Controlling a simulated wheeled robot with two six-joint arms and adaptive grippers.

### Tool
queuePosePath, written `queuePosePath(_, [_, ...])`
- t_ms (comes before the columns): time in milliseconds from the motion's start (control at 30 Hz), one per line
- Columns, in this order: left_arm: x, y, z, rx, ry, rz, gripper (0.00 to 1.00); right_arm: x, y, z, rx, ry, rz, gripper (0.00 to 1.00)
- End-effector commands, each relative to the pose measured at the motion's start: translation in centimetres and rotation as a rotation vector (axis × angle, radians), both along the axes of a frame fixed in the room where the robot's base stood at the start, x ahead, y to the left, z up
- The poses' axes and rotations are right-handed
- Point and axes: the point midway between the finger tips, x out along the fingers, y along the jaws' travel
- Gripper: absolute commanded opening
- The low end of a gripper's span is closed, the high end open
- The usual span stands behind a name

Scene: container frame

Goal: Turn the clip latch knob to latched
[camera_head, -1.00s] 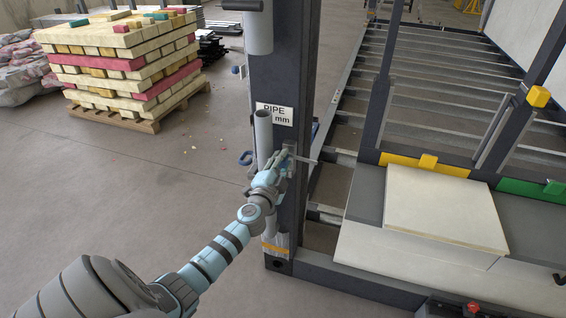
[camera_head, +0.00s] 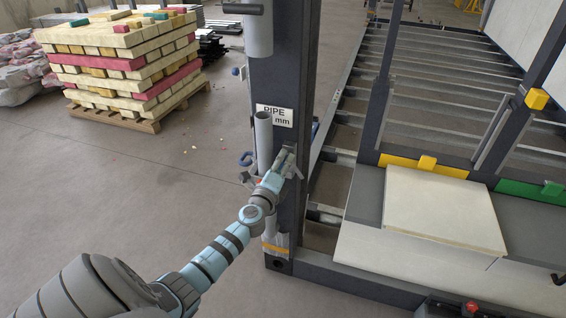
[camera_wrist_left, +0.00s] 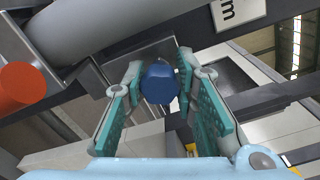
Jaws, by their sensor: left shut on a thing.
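The blue clip latch knob (camera_wrist_left: 160,82) sits between the two teal-padded fingers of my left gripper (camera_wrist_left: 163,95) in the left wrist view. The gripper is shut on it. In the head view my left gripper (camera_head: 284,163) is against the dark post (camera_head: 276,85), just right of the upright grey pipe (camera_head: 263,140) and below the PIPE label (camera_head: 274,115). There the knob is hidden by the gripper, and its latch position cannot be read. My right gripper is in neither view.
An orange round end (camera_wrist_left: 18,85) shows at the left of the wrist view. To the right stand the rack's rails and a pale board (camera_head: 440,205) on a ledge. A pallet of yellow and red blocks (camera_head: 125,60) is at the back left. Floor between is open.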

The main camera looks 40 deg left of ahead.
Motion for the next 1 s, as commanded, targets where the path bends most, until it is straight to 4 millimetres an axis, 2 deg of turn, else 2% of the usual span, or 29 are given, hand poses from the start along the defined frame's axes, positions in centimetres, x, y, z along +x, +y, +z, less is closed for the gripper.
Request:
queuePosePath(500, [-0.01, -0.04, 0.01, 0.417, 0.148, 0.000, 0.00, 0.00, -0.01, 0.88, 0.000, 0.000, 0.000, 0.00])
queuePosePath(1000, [-0.02, -0.05, -0.04, 0.575, 0.203, 0.000, 0.00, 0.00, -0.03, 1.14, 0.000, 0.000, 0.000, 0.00])
